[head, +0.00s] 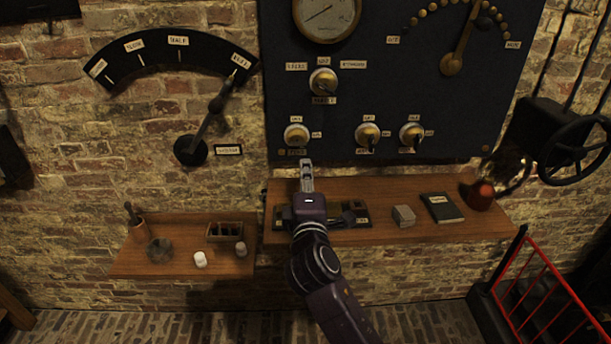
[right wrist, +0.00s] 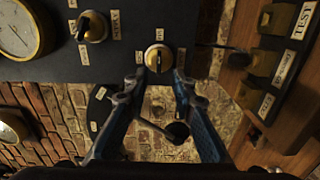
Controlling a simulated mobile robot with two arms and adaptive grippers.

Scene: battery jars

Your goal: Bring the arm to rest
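My right arm comes up from the bottom of the head view. My right gripper (head: 307,168) is below the lower-left knob (head: 296,134) of the dark panel (head: 420,100), with a gap between them in the picture. In the right wrist view the two fingers of my right gripper (right wrist: 156,82) stand apart with nothing between the tips. The knob (right wrist: 158,57) shows just beyond the fingertips; I cannot tell its exact distance. My left gripper is not in view.
A wooden shelf (head: 382,236) below the panel bears a dark tray, a small box (head: 403,215) and a dark book (head: 441,207). A lower shelf (head: 130,262) holds white and grey jars. A red railing (head: 540,290) and handwheel (head: 575,150) are at right.

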